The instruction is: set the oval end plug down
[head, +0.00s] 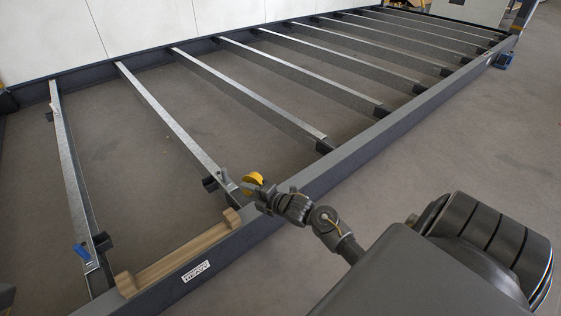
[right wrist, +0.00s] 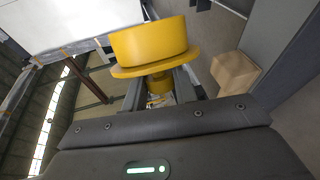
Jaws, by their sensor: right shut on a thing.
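The oval end plug (head: 252,179) is yellow, with a wide flange and a narrower stub in the right wrist view (right wrist: 150,45). My right gripper (head: 260,190) is shut on it, with the fingers around the stub below the flange in the right wrist view (right wrist: 161,88). I cannot tell whether the plug touches anything below. My left gripper is not in view.
A wooden piece (head: 182,254) with raised ends lies along the near rail (head: 330,177); a wooden block shows in the right wrist view (right wrist: 235,71). Several metal cross beams (head: 168,122) span the frame. Floor right of the rail is mostly clear.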

